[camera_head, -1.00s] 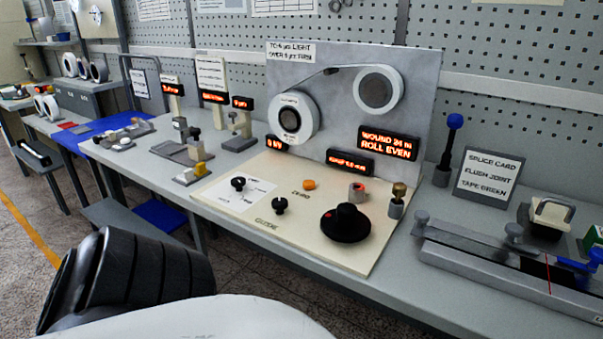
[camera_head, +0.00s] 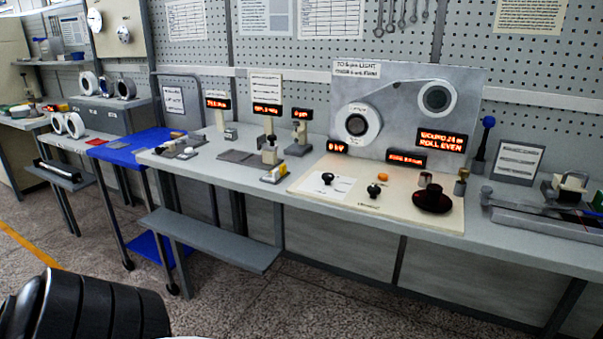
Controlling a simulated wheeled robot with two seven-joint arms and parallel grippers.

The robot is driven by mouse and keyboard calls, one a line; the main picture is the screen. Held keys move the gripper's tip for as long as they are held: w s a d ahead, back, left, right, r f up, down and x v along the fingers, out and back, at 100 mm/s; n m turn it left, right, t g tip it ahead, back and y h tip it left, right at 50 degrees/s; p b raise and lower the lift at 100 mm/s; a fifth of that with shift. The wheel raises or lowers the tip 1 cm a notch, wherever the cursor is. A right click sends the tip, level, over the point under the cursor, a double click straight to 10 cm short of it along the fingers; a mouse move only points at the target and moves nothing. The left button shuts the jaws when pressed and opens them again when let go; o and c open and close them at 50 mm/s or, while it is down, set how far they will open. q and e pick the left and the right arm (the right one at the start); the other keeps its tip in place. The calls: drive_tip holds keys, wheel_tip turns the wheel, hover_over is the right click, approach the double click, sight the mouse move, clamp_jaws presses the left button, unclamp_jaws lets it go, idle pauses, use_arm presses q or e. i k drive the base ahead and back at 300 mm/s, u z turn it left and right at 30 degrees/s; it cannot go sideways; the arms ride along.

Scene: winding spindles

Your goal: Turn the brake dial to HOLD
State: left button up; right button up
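No brake dial or HOLD mark can be read at this distance. A cream panel (camera_head: 400,211) on the grey bench bears the controls. A large dark round dial with a raised hub (camera_head: 432,199) sits at its right. Two small black knobs, one on a white card (camera_head: 328,178) and one to its right (camera_head: 373,194), sit at the left and middle. An orange button (camera_head: 383,176) and a small grey knob (camera_head: 425,178) are behind. Neither gripper is in view; a black ribbed part of my arm fills the lower left corner, well away from the panel.
An upright grey board (camera_head: 400,105) with two white reels stands behind the panel; a lit sign (camera_head: 442,141) reads "WOUND 24 M ROLL EVEN". A grey lower shelf (camera_head: 212,240) juts out from the bench front. A blue cart (camera_head: 135,145) stands left. Speckled floor is open in front.

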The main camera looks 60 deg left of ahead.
sight(327, 177)
drive_tip(key=u, duration=1.65)
